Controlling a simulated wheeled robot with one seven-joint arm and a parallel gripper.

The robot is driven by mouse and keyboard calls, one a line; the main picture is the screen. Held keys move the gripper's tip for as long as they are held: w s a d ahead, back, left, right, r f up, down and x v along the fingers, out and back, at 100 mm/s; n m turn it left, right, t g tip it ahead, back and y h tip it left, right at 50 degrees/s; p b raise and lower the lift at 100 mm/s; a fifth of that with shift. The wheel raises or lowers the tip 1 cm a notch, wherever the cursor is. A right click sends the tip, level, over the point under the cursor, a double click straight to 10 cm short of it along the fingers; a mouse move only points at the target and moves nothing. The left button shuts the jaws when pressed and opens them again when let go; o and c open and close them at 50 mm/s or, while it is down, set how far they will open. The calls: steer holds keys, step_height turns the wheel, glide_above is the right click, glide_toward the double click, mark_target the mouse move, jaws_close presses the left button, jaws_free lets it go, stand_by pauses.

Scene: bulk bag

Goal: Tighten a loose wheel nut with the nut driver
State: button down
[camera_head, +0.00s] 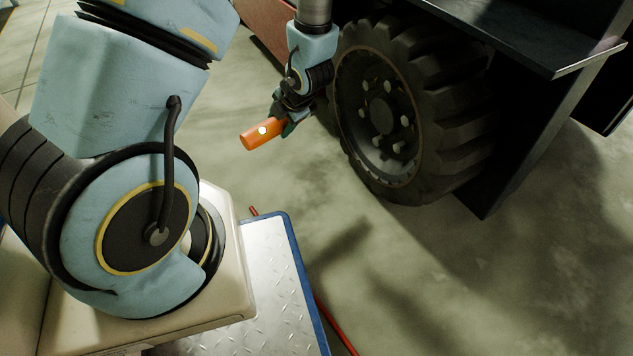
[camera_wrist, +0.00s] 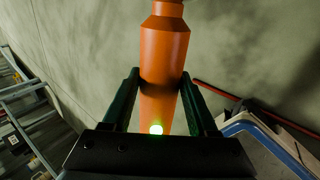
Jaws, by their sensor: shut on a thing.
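The orange nut driver (camera_head: 258,135) is held in my gripper (camera_head: 289,126), off the floor and left of the wheel. Its handle points left, away from the wheel; its working end is hidden in the head view. In the wrist view the driver (camera_wrist: 164,50) stands between the two dark green fingers of my gripper (camera_wrist: 160,76), which are shut on it. A small lit spot shows on it. The wheel (camera_head: 382,116) has a black treaded tyre and a dark hub with several pale nuts (camera_head: 404,121). I cannot tell which nut is loose. The driver is apart from the nuts.
A dark vehicle body and ledge (camera_head: 540,35) overhang the wheel at the right. A metal tread plate with a blue rim (camera_head: 301,270) lies at the front, beside a red bar (camera_head: 336,326). Grey shelving (camera_wrist: 22,98) shows at left in the wrist view. The floor between is clear.

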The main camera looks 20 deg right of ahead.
steer(key=s+d+f+m+g+h+b, duration=0.1)
steer(key=s+d+f+b, duration=0.2)
steer(key=f, duration=0.3)
steer(key=s+d+f+m+b, duration=0.1)
steer(key=s+d+f+b, duration=0.2)
steer(key=d+f+b, duration=0.1)
step_height(320, 180, down, 2)
steer(key=shift+d+f+m+g+h+b, duration=0.2)
steer(key=shift+d+m+g+h+b, duration=0.15)
steer(key=shift+b, duration=0.45)
steer(key=shift+r, duration=0.1)
steer(key=w+d+p, duration=0.1)
steer(key=d+p, duration=0.6)
steer(key=p, duration=0.5)
steer(key=shift+w+d, duration=0.2)
steer(key=shift+w, duration=0.1)
steer(key=shift+w+d+p, duration=0.2)
steer(key=shift+d+p, duration=0.9)
steer(key=shift+p, duration=2.25)
stand_by(1.1)
